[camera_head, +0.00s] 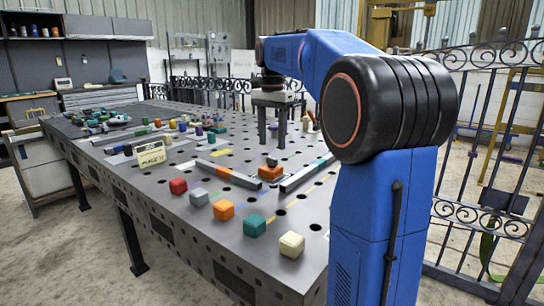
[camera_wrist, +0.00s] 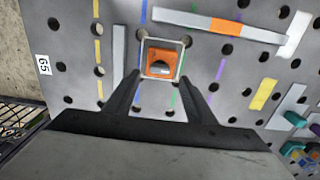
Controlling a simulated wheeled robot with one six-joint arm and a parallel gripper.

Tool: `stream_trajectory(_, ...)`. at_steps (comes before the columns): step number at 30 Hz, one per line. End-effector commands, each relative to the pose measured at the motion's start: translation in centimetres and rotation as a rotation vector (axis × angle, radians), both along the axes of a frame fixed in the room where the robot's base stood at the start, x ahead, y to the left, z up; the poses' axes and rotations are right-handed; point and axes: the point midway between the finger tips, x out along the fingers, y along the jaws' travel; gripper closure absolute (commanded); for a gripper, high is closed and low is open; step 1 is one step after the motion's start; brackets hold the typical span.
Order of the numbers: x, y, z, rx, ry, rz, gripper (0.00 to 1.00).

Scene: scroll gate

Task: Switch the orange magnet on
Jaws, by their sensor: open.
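The orange magnet (camera_head: 270,173) is a small square block with a dark knob on top, on the perforated grey table. My gripper (camera_head: 272,143) points down above the magnet. In the wrist view my gripper (camera_wrist: 160,82) is open and empty, with one finger to each side of the magnet's near edge. The gap between fingertips and knob is hard to judge.
Grey bars with coloured bands lie on both sides of the magnet, one at left (camera_head: 226,173) and one at right (camera_head: 306,173). A yellow sign (camera_head: 150,154) and many small parts are further left.

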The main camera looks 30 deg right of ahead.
Motion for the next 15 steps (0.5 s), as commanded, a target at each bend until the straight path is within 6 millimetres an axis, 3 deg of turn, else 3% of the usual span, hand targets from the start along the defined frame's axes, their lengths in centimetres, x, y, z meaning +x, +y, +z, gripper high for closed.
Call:
stream_trajectory(7,-0.1,0.0,-4.0,0.001,0.001,0.000,0.50)
stream_trajectory(15,0.0,0.0,-5.9,-0.001,-0.001,0.000,0.50)
